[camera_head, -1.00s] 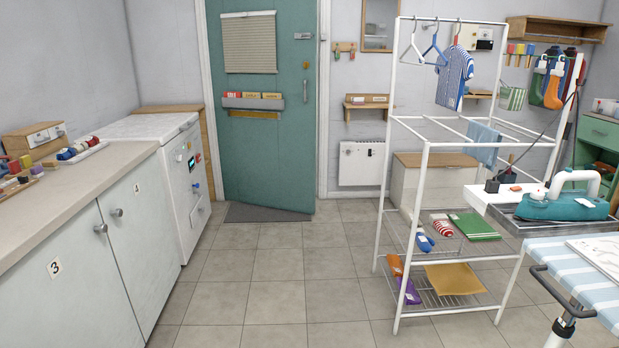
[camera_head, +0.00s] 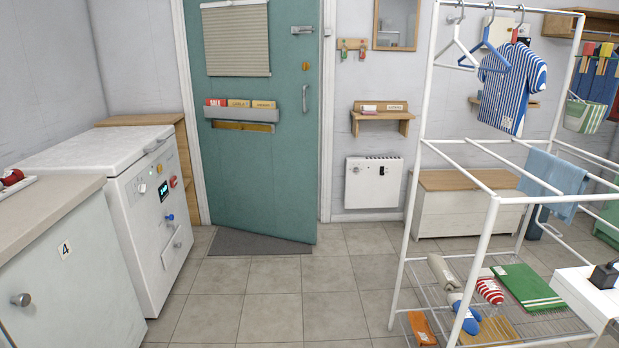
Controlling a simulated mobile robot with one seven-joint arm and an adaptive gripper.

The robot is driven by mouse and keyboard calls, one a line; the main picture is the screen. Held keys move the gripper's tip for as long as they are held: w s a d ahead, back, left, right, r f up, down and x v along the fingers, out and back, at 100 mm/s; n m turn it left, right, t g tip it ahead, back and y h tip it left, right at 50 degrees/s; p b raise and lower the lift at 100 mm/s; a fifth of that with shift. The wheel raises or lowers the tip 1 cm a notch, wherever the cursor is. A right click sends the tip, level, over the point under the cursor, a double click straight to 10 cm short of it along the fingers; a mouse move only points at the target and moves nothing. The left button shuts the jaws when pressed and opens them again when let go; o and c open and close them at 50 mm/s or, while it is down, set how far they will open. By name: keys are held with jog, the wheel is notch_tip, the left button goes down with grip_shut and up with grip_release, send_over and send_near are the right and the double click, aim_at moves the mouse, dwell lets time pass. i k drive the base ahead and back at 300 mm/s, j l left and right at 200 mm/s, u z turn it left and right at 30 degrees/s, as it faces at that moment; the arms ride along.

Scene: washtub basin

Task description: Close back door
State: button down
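The back door (camera_head: 262,175) is a teal panel in a white frame at the back wall. It stands slightly ajar, with its right edge swung a little into the room and its lower right corner out over the floor. It carries a blind (camera_head: 236,40), a letter rack (camera_head: 241,114), a metal pull handle (camera_head: 305,98) and a latch near the top right. My gripper is not in view.
A white drying rack (camera_head: 408,215) with clothes stands at the right. A dark mat (camera_head: 258,243) lies before the door. The tiled floor (camera_head: 275,285) between is clear.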

aim_at(260, 183)
jog(key=i, duration=2.65)
jog(key=i+l+u, duration=0.1)
jog(key=i, duration=1.25)
